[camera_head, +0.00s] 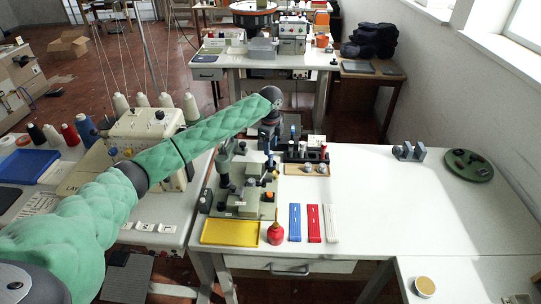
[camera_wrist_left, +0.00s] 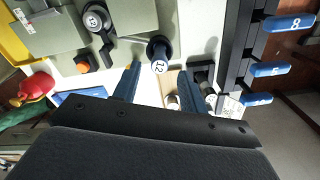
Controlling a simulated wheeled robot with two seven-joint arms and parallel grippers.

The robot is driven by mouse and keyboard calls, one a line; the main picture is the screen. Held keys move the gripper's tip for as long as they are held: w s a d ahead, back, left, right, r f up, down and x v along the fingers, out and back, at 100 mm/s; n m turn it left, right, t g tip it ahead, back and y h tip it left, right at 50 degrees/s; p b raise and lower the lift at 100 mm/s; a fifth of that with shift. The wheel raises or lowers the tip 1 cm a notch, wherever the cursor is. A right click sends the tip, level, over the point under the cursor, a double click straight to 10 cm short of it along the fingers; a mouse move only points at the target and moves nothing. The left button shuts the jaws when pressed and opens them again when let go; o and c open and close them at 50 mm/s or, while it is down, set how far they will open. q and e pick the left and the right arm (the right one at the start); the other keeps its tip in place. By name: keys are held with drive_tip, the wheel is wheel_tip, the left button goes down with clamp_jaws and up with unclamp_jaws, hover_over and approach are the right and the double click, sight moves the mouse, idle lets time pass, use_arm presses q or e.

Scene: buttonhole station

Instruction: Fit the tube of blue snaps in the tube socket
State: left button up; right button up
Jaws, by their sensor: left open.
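The tube of blue snaps (camera_head: 295,222) lies on the white table, left of a red tube (camera_head: 313,223) and a white one (camera_head: 331,223). A blue strip that looks like it shows partly behind my gripper in the left wrist view (camera_wrist_left: 72,97). I cannot make out the tube socket. My right gripper is out of view.
A red oil can (camera_head: 275,233) and yellow tray (camera_head: 230,232) stand at the table's front. A wooden tray (camera_head: 293,169) of small parts and a black rack (camera_head: 300,152) stand behind the tubes. A green round plate (camera_head: 468,165) is far right. The table's right middle is clear.

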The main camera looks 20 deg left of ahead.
use_arm(q)
wheel_tip(320, 180, up, 8)
drive_tip(key=b, duration=0.1)
drive_tip(key=shift+f+b, duration=0.2)
drive_tip(key=shift+b, duration=0.15)
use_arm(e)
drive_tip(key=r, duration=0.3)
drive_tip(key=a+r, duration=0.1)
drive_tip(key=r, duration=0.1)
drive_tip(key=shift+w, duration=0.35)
